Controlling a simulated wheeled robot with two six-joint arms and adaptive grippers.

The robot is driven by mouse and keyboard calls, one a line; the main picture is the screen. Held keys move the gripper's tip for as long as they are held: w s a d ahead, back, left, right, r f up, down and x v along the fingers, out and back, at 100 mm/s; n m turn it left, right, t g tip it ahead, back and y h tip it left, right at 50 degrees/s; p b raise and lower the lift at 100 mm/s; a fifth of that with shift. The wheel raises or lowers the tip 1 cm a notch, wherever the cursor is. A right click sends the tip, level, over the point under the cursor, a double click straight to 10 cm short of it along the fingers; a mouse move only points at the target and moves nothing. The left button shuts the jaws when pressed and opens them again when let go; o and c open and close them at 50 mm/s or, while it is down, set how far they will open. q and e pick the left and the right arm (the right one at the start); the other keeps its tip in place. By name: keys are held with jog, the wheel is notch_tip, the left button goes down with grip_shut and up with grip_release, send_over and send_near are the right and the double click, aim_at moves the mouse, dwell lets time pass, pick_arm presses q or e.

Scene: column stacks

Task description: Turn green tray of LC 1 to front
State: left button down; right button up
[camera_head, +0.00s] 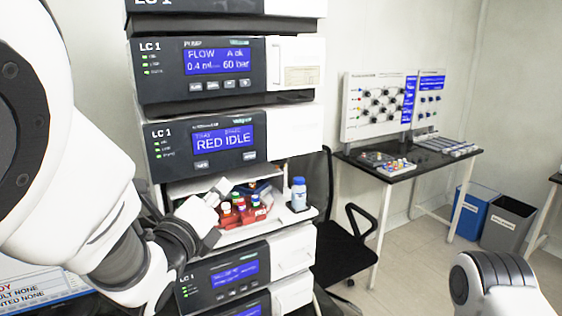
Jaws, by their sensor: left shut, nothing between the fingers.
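The LC 1 stack stands left of centre. Its autosampler module (205,143) shows "RED IDLE" on a blue display (222,138). Below the display is an open bay. A red tray (245,217) with several vials in coloured caps sits at the front of the bay. Darker tray parts lie behind it; I cannot make out a green tray clearly. My left gripper (221,190) is shut and empty, with its fingertips at the bay opening just left of the red tray. I cannot tell whether it touches anything. My right gripper is out of view.
A blue-capped bottle (299,193) stands at the bay's right edge. More LC 1 modules sit above and below the bay. A black chair (345,235) is to the right. Beyond it are a dark table (412,160) and blue and grey bins (474,211). Open floor lies between.

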aim_at(202, 165)
pick_arm(q)
jog(key=shift+w+a+p, duration=0.15)
jog(key=shift+w+a, duration=0.7)
jog(key=shift+w, duration=0.3)
jog(key=shift+w+a+p, duration=0.15)
jog(key=shift+w+a, duration=0.75)
jog(key=shift+w, duration=0.2)
jog(key=shift+w+a+p, duration=0.15)
jog(key=shift+w+a, duration=0.7)
jog(key=shift+w, duration=0.3)
jog(key=shift+w, duration=0.15)
jog(key=shift+w+a+b, duration=0.2)
jog(key=shift+w+b, duration=0.05)
jog(key=shift+b, duration=0.05)
